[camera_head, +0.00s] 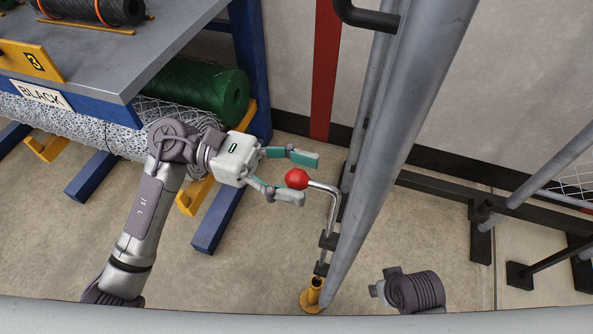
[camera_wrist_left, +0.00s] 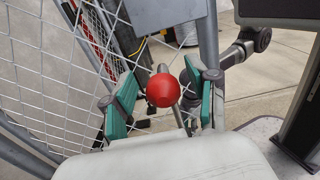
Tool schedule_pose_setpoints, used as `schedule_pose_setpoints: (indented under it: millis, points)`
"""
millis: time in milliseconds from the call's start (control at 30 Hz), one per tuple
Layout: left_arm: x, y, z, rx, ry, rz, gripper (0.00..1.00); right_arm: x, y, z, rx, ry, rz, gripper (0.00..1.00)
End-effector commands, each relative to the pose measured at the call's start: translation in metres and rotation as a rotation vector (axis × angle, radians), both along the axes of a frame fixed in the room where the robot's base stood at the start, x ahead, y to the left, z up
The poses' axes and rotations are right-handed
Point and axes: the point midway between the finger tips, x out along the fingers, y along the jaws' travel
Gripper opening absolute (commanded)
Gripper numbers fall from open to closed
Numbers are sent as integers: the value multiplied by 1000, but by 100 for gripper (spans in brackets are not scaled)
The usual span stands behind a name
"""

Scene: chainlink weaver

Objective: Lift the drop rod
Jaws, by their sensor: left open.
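The drop rod (camera_head: 333,212) is a grey bent rod with a red ball knob (camera_head: 297,179) on its handle end. It stands upright in dark brackets beside the grey gate post (camera_head: 385,160), above a yellow floor socket (camera_head: 313,296). My left gripper (camera_head: 307,179) is open, with its green-padded fingers on either side of the knob. In the left wrist view the knob (camera_wrist_left: 163,90) sits between the two fingers, with gaps visible on both sides. I cannot tell whether the rod's lower end is inside the socket. My right gripper does not show.
A grey-topped workbench (camera_head: 150,50) with blue legs stands at the left, with a green mesh roll (camera_head: 205,88) and a wire mesh roll (camera_head: 75,120) under it. A dark floor rail (camera_head: 440,186) with feet runs right of the post. Concrete floor lies open below the bench.

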Motion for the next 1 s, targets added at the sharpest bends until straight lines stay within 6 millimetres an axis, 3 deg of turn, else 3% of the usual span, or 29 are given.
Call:
schedule_pose_setpoints:
  millis: [233,700,1000]
  points:
    - [6,15,-2,5,2,2,59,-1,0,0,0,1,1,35]
    - [34,101,-1,3,1,2,59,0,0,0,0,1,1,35]
    - [37,115,0,0,-1,0,59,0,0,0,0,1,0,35]
